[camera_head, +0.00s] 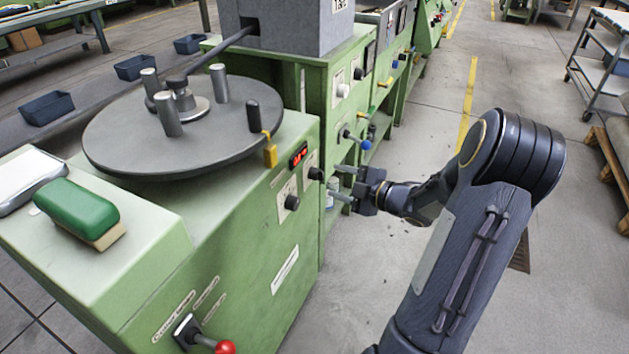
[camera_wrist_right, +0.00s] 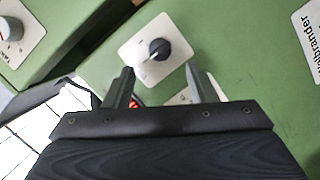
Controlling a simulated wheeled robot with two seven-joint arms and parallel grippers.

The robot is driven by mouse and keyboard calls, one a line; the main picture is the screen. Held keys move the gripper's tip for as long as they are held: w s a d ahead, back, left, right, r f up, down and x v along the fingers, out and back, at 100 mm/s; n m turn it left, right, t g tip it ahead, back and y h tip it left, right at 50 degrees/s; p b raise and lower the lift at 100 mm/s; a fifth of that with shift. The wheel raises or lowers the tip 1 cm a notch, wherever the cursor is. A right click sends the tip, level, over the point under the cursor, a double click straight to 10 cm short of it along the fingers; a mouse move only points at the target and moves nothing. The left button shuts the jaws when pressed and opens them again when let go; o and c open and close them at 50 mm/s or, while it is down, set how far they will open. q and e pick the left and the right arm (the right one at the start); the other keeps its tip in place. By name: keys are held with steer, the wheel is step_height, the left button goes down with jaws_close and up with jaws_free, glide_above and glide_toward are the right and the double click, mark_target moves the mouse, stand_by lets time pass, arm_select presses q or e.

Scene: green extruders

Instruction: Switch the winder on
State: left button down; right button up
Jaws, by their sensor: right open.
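The winder, as I take it, is the green machine (camera_head: 240,230) with a grey round plate (camera_head: 190,125) on top. A bit of red shows between the fingers. My left gripper is out of view.
A red-knobbed lever (camera_head: 224,347) sticks out low on the machine. A green-topped brush (camera_head: 77,213) lies on its top. A neighbouring green machine (camera_head: 315,90) with a blue-ended handle (camera_head: 366,145) stands close behind.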

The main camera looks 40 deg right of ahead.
mark_target(320, 174)
steer(key=b+x, duration=0.1)
steer(key=x, duration=0.5)
steer(key=shift+c, duration=0.4)
steer(key=c, duration=0.9)
steer(key=shift+r+p, duration=0.15)
steer(key=shift+p, duration=0.25)
steer(key=shift+w+d+m+g+y+p, duration=0.15)
steer(key=shift+m+g+y+p, duration=0.4)
steer(key=shift+m+p, duration=1.65)
steer(key=shift+d+m+g+y+p, duration=0.15)
steer(key=shift+m+g+y+p, duration=0.4)
steer(key=shift+p, duration=3.15)
steer(key=shift+w+d+m+g+y+p, duration=0.1)
steer(key=shift+m+g+y+p, duration=0.4)
steer(key=shift+m+p, duration=1.8)
steer(key=shift+n+y+p, duration=0.3)
steer(key=shift+n+p, duration=0.25)
steer(key=shift+p, duration=0.2)
